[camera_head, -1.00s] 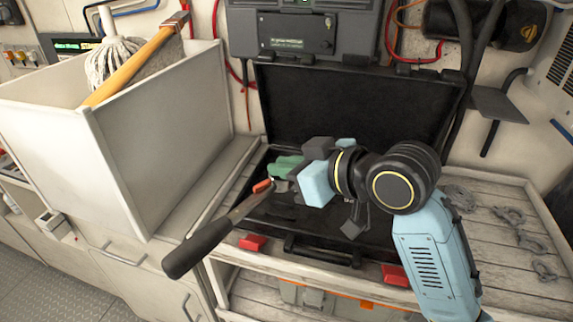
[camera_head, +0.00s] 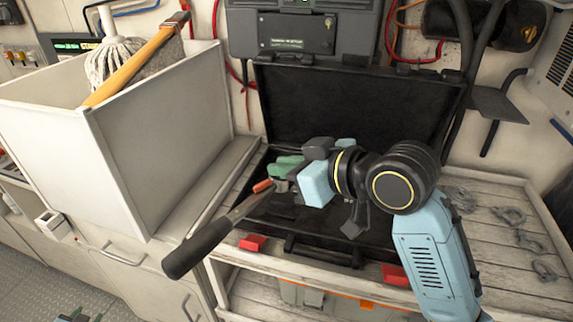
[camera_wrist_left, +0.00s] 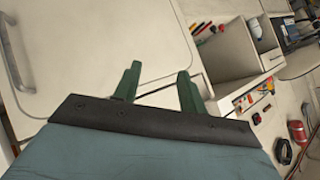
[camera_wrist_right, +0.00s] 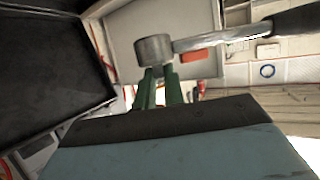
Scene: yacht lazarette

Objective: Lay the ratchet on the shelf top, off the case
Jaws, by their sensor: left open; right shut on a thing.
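The ratchet, with a black handle (camera_head: 198,247) and a metal shaft, is tilted over the front left of the open black case (camera_head: 300,98). In the right wrist view its round metal head (camera_wrist_right: 153,48) is at the green fingertips. My right gripper (camera_head: 284,170) is shut on it at the head end, above the case tray. The handle sticks out past the case's front left, over the shelf edge. My left gripper (camera_wrist_left: 158,75) is open and empty, facing a pale cabinet door. The shelf top (camera_head: 488,225) is pale slatted wood, showing right of the case and in a narrow strip at its left.
Several shackles (camera_head: 508,215) lie on the shelf's right part. A white bin (camera_head: 165,130) with a mop and a wooden-handled tool stands left. The raised case lid blocks the back. Red latches (camera_head: 254,243) sit at the case front. The shelf's left strip looks bare.

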